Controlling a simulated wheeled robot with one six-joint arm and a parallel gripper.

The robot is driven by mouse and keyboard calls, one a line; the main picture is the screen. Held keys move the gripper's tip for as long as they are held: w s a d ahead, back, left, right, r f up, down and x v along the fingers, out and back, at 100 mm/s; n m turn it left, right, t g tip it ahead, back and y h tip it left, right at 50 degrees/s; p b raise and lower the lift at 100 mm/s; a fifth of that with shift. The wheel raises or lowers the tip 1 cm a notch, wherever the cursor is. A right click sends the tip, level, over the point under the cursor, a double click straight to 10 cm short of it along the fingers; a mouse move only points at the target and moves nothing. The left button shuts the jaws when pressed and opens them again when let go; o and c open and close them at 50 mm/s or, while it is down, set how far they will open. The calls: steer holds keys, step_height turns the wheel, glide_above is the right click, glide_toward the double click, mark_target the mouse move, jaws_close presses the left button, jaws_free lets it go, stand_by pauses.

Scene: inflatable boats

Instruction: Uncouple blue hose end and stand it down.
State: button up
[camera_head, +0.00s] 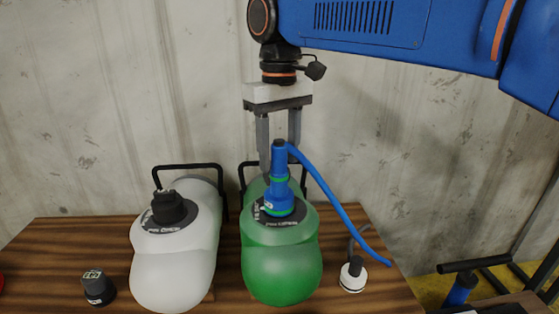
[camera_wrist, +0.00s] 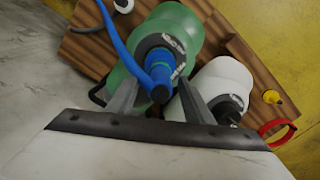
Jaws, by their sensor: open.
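The blue hose end (camera_head: 279,187), with green rings, stands upright on the round dark valve plate of the green inflatable (camera_head: 281,268). Its blue hose (camera_head: 327,190) leaves the top and curves down to the right. My gripper (camera_head: 279,165) is open and points down, with its fingers around the upper part of the hose end. In the wrist view, the hose end (camera_wrist: 159,72) shows between the fingertips (camera_wrist: 158,86) of my gripper. I cannot tell whether either finger touches it. The joint with the valve is partly hidden by the hose end itself.
A white inflatable (camera_head: 172,277) with a black valve cap (camera_head: 168,207) lies close on the left. A dark cap (camera_head: 97,288) and a white-and-black fitting (camera_head: 352,278) stand on the wooden table (camera_head: 50,245). A concrete wall (camera_head: 90,100) rises behind. A red ring (camera_wrist: 277,131) shows in the wrist view.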

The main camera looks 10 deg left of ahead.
mark_target(279, 140)
steer(key=shift+c, duration=0.4)
jaws_close()
steer(key=shift+r, duration=0.8)
stand_by(0.5)
steer(key=shift+r, duration=1.2)
